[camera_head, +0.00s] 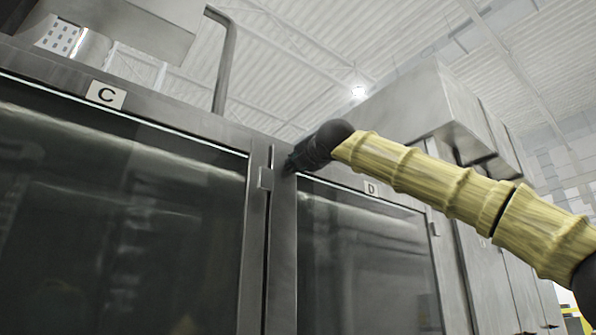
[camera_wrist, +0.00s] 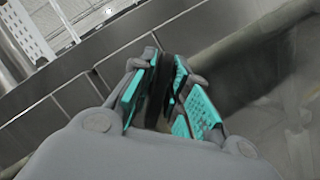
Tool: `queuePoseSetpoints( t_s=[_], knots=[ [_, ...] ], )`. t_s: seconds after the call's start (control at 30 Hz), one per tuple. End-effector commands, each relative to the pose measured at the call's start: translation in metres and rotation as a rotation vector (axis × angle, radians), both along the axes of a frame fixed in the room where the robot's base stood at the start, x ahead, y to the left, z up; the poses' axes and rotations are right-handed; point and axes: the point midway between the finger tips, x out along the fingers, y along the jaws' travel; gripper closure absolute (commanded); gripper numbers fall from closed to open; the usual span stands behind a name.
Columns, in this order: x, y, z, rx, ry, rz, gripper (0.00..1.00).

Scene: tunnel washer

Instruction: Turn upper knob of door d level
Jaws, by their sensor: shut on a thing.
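Door D (camera_head: 365,255) is a dark glass panel in a steel frame, with its label "D" (camera_head: 372,188) on the top rail. My gripper (camera_head: 290,165) is at the upper left corner of door D, at the end of my arm. In the wrist view, my gripper (camera_wrist: 165,82) has its teal-padded fingers closed around a dark, narrow piece (camera_wrist: 158,92), which I take to be the upper knob. In the head view the knob is hidden by the gripper. Whether it is level or tilted I cannot tell.
Door C (camera_head: 120,210), with its label "C" (camera_head: 106,95), stands left of door D. A small metal latch piece (camera_head: 266,178) sits on the frame between them. A steel pipe (camera_head: 225,65) rises above. A metal box housing (camera_head: 410,105) juts out above door D.

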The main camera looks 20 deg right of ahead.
Motion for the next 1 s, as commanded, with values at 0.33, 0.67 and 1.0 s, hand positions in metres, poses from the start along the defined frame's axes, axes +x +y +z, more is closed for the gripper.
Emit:
queuePoseSetpoints(
  t_s=[0.33,0.67,1.0],
  knots=[
    [0.0008,-0.001,-0.0035,0.309,0.112,-0.001,1.0],
    [0.0016,-0.0021,-0.0041,0.562,0.205,-0.002,1.0],
    [0.0014,-0.0027,-0.005,0.711,0.258,-0.001,1.0]
  ],
)
